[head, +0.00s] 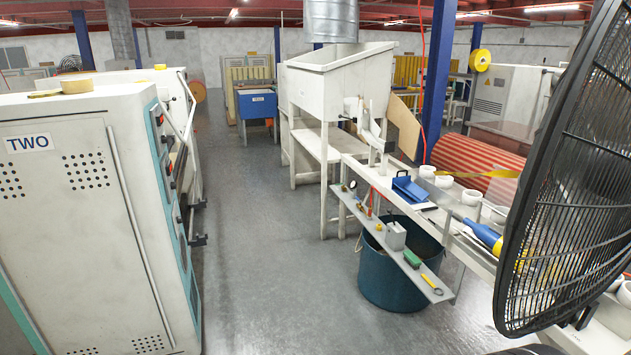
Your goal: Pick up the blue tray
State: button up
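A small blue tray (410,190) sits on the long white bench (352,166) at right of centre, near the bench's far end. It looks tilted or has a raised back; I cannot tell which at this distance. A larger blue box (257,105) stands on legs farther back, left of the white hopper-shaped machine. My gripper is not visible in the head view, so its place relative to the tray cannot be seen.
A big black fan (570,170) blocks the right side. White rolls (443,182) and a blue-yellow tool (483,235) line the bench. A teal bin (392,278) stands under its narrow shelf. A white cabinet marked TWO (75,215) fills the left. Grey floor (270,270) between is clear.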

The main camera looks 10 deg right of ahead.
aim_at(412, 193)
jog(key=i+j+z, duration=1.3)
jog(key=i+j, duration=0.15)
jog(key=i, duration=0.2)
jog(key=i+j+z, duration=0.15)
jog(key=i+j, duration=0.2)
jog(key=i, duration=0.15)
jog(key=i+j+z, duration=0.1)
jog(key=i+j, duration=0.35)
jog(key=i+j+z, duration=0.15)
jog(key=i+j, duration=0.3)
jog(key=i+j+z, duration=0.15)
jog(key=i+j, duration=0.3)
jog(key=i+j+z, duration=0.15)
jog(key=i+j, duration=0.2)
jog(key=j, duration=0.25)
jog(key=i+j+z, duration=0.1)
jog(key=i+j, duration=0.3)
jog(key=j, duration=0.2)
